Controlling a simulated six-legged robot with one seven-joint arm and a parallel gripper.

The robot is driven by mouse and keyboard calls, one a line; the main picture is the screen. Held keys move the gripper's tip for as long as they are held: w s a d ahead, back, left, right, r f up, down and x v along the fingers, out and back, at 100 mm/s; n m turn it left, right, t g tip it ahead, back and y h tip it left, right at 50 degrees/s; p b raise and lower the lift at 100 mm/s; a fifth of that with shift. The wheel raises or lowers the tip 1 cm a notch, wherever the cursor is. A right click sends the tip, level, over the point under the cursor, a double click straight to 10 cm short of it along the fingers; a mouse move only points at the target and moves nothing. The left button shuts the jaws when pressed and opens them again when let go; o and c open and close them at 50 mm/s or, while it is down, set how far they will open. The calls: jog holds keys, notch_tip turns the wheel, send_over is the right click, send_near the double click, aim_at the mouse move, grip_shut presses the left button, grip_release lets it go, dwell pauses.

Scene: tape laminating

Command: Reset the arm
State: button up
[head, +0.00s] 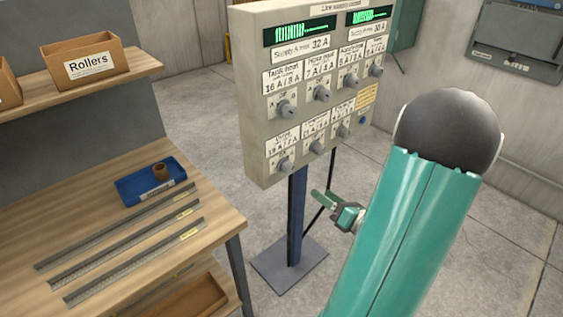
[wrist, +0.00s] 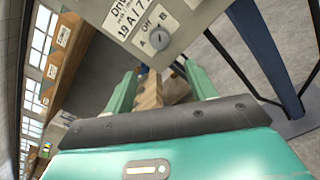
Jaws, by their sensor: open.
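My gripper (head: 335,205) is open and empty in the head view, low and in front of the control panel's post. Its two green fingers also show apart in the wrist view (wrist: 160,92), with nothing held between them. The beige control panel (head: 262,120) stands on a blue post, with several knobs and two lit green displays. In the wrist view the panel's lower corner (wrist: 185,22) with one knob (wrist: 159,38) is just beyond the fingers. I cannot tell how close the fingers are to the panel. My green arm covers the right part of the head view.
A box labelled Rollers (head: 85,62) sits on the shelf above. The post's base plate (head: 290,268) rests on open concrete floor.

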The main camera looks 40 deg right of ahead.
jog(key=w+a+r+n+g+y, duration=0.1)
jog(key=a+r+n+g+y, duration=0.2)
jog(key=a+n, duration=0.55)
jog(key=a+n+g+y, duration=0.3)
jog(key=a+n+g, duration=0.2)
jog(key=a+n, duration=0.3)
jog(key=w+a+r+n+g+y, duration=0.1)
jog(key=a+r+n+g+y, duration=0.2)
jog(key=a+n, duration=0.55)
jog(key=s+a+r+n+h, duration=0.2)
jog(key=a+r+n+h, duration=0.1)
jog(key=n, duration=0.6)
jog(key=s+a+r+n+g+h, duration=0.1)
jog(key=s+a+r+n+h, duration=0.1)
jog(key=r+n+h, duration=0.3)
jog(key=a+n+h, duration=0.1)
jog(key=n, duration=0.3)
jog(key=shift+s, duration=0.2)
